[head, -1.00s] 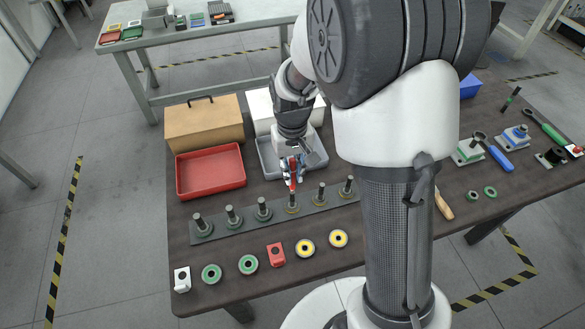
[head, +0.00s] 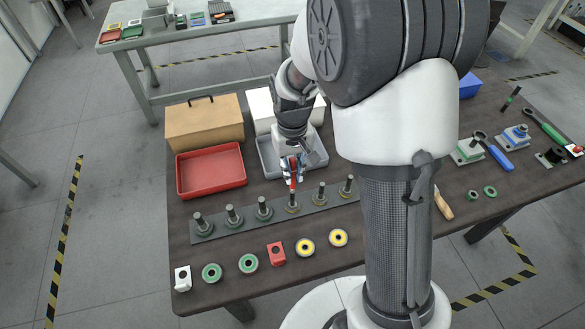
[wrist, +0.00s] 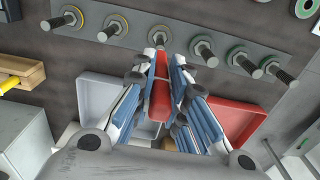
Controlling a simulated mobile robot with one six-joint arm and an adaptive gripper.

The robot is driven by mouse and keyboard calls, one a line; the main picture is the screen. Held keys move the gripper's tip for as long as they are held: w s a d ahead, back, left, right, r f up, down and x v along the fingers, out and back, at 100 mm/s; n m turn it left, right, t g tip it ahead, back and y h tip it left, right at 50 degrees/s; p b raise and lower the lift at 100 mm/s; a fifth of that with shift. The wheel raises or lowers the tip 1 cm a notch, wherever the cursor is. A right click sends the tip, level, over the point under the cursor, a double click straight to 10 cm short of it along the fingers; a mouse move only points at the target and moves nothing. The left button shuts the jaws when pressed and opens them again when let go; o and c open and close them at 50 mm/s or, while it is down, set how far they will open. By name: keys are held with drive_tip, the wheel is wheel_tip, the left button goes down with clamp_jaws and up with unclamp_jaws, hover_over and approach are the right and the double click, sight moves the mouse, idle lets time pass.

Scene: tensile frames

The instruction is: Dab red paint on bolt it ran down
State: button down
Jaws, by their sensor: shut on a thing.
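My gripper (head: 292,168) is shut on a red paint marker, which shows in the wrist view (wrist: 160,92) between the blue-padded fingers. The red marker (head: 293,182) points down at the fourth bolt from the left (head: 292,200) in the head view. Its tip is at or just above that bolt's top; I cannot tell whether they touch. The bolts stand upright in a row on a dark grey strip (head: 217,229). The left bolts, such as the first (head: 199,222), have greenish bases; those on the right, such as the fifth (head: 320,193), look yellowish at the base. Any paint is too small to tell.
A red tray (head: 182,190) and a grey tray (head: 266,165) lie behind the strip, with a tan box (head: 204,125) at the back. Green rings, yellow rings (head: 305,248), a red block (head: 276,254) and a white block (head: 182,279) line the front. Tools lie at right.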

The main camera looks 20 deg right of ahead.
sight(293, 159)
drive_tip(key=shift+f, duration=0.45)
idle(1.3)
wheel_tip(293, 159, up, 6)
drive_tip(key=p, duration=0.4)
drive_tip(key=shift+r+p, duration=0.1)
drive_tip(key=shift+p, duration=0.3)
